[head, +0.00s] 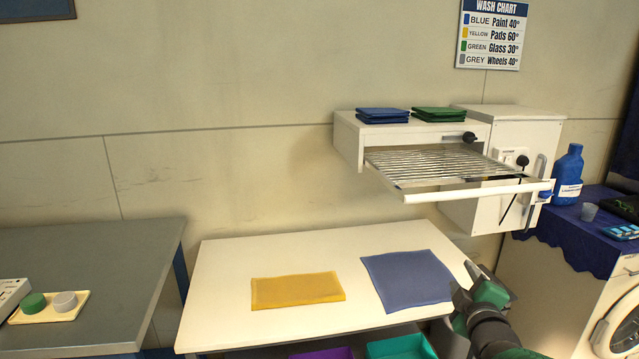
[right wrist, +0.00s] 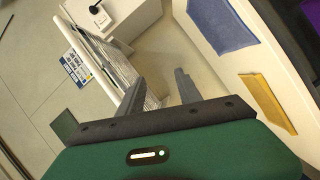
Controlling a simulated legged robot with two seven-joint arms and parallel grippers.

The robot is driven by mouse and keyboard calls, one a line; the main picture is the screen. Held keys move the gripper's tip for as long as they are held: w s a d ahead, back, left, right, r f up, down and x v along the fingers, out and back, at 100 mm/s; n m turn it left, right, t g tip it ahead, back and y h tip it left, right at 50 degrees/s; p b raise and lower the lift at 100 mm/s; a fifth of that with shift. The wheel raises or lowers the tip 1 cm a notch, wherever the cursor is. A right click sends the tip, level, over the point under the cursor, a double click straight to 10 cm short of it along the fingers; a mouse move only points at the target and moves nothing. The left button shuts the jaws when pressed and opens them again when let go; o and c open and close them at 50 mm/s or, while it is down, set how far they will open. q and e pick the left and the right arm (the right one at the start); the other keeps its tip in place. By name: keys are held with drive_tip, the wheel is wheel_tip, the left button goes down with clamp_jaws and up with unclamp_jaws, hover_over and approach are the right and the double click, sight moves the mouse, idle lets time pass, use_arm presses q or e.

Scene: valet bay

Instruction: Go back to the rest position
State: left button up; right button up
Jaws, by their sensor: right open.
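My right gripper (head: 467,283) is at the right front corner of the white table, beside the blue cloth (head: 408,280) and to its right. In the right wrist view its two fingers (right wrist: 158,92) stand apart with nothing between them. The blue cloth lies flat on the white table (head: 225,270). It also shows in the right wrist view (right wrist: 222,27). A folded yellow cloth (head: 297,290) lies left of it on the same table, and also shows in the right wrist view (right wrist: 268,103). My left gripper is not in view.
A wall dryer's wire rack (head: 440,165) is pulled out above the table's right side. Folded blue (head: 382,115) and green cloths (head: 439,114) lie on top. A blue bottle (head: 568,175) stands at right. Purple (head: 322,353) and teal bins (head: 402,347) sit below the table's front edge.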

drive_tip(key=s+a+f+m+g+y, duration=0.25)
drive_tip(key=s+a+f, duration=0.25)
drive_tip(key=f, duration=0.4)
drive_tip(key=s+a+f+m+g+y, duration=0.1)
drive_tip(key=s+a+f+m+g, duration=0.25)
drive_tip(key=s+a+f, duration=0.35)
drive_tip(key=s+a+f+m+g, duration=0.4)
drive_tip(key=s+f+g, duration=0.3)
drive_tip(key=s+f, duration=0.5)
drive_tip(key=w+d+p+v, duration=0.1)
drive_tip(key=p+v, duration=1.5)
drive_tip(key=v, duration=0.2)
drive_tip(key=shift+w+r+y, duration=0.25)
drive_tip(key=shift+y, duration=0.1)
